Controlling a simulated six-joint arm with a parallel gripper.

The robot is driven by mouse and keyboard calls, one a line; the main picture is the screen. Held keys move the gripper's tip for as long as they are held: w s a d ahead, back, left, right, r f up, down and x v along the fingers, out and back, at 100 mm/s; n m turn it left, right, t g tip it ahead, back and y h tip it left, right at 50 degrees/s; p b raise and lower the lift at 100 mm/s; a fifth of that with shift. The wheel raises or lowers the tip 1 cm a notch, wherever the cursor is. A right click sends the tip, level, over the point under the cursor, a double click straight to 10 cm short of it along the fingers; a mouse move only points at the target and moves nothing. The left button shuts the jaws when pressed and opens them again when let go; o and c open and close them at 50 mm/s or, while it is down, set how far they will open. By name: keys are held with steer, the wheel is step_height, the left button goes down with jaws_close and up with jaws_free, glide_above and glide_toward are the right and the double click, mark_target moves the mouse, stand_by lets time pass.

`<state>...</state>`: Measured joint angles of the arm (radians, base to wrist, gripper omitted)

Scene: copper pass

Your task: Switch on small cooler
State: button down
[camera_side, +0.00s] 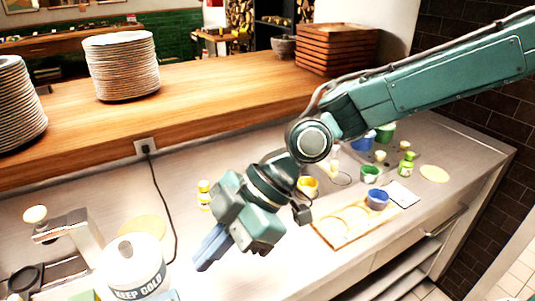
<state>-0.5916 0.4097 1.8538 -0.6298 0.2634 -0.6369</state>
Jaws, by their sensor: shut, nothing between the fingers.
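The small cooler (139,291) is a white, round container with "KEEP COLD" in dark letters, standing on the steel counter at the lower left. Its top shows a dark opening or mark. I cannot make out a switch on it. My gripper (208,254) is to the right of the cooler and apart from it in the picture, pointing down and left. Its blue fingers are shut and hold nothing. A black cable (168,200) runs from a wall socket (147,147) down toward the cooler; its lower end is not clear.
A metal device with a round pale knob (35,214) stands left of the cooler. A wooden board (335,238) with cups lies to the right. Plate stacks (122,66) and wooden trays (336,48) sit on the upper shelf.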

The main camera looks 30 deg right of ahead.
steer(key=shift+d+r, duration=0.25)
steer(key=shift+t, duration=0.3)
steer(key=shift+w+r+n+t, duration=0.15)
steer(key=shift+w+n+t, duration=0.1)
steer(key=shift+n+t, duration=0.15)
stand_by(0.4)
steer(key=x, duration=0.9)
steer(key=shift+a+f, duration=0.15)
steer(key=shift+f, duration=0.1)
steer(key=shift+w+a+f, duration=0.15)
steer(key=shift+w+f, duration=0.05)
steer(key=shift+f, duration=0.85)
steer(key=shift+w+f, duration=0.25)
steer(key=shift+f, duration=0.8)
